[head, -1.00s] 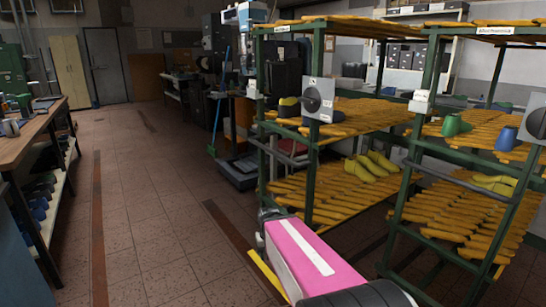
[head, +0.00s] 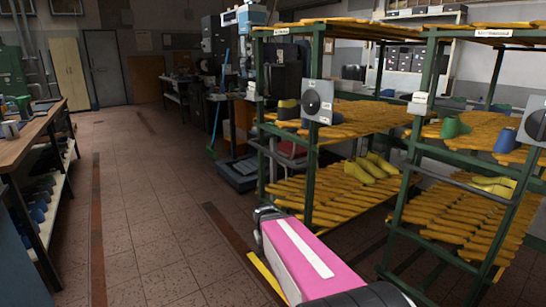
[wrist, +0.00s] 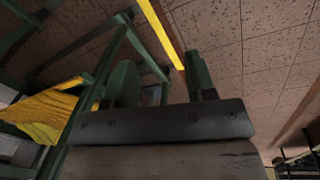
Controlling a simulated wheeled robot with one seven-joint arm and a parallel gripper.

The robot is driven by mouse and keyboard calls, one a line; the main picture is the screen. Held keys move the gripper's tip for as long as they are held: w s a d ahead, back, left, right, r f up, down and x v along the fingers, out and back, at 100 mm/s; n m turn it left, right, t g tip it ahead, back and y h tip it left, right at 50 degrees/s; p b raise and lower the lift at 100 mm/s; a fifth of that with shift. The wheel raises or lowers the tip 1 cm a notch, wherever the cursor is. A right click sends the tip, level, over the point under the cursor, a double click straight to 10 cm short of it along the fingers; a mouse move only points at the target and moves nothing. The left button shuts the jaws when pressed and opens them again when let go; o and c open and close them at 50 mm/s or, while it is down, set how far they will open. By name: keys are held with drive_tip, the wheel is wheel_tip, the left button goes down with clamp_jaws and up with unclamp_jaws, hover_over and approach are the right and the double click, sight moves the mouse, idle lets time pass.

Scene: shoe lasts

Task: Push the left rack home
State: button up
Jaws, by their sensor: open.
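The left rack (head: 315,178) is a green-framed stand with shelves of yellow slats, and a grey box with a black dial (head: 312,101) is on its front post. Yellow lasts lie on its lower shelf, and darker ones sit above. My gripper (head: 267,213) is low in front of the rack's near left post, at the far end of my pink arm. In the wrist view my gripper (wrist: 160,80) has its two fingers spread with nothing held between them. The rack's green frame and yellow slats (wrist: 45,112) show at left there. Whether it touches the rack I cannot tell.
A similar right rack (head: 408,210) stands close beside, with a narrow gap. A yellow floor strip (head: 265,277) lies by my arm. A workbench (head: 40,135) stands at far left. The tiled aisle between is clear. A dark low object (head: 238,172) sits behind the left rack.

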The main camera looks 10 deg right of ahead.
drive_tip(key=w+d+r+n+t+h, duration=0.15)
drive_tip(key=w+r+h, duration=0.35)
drive_tip(key=w, duration=0.5)
drive_tip(key=w+d+r+n+t+h, duration=0.1)
drive_tip(key=w+d+r+h, duration=0.1)
drive_tip(key=w+r, duration=0.65)
drive_tip(key=w+a+r+t+h, duration=0.3)
drive_tip(key=w+r+h, duration=0.3)
drive_tip(key=w+r, duration=0.8)
drive_tip(key=s+x, duration=0.1)
drive_tip(key=x, duration=0.9)
drive_tip(key=shift+d+r+n, duration=0.35)
drive_tip(key=shift+d+n, duration=0.05)
drive_tip(key=shift+n, duration=0.05)
drive_tip(key=shift+c, duration=0.4)
clamp_jaws()
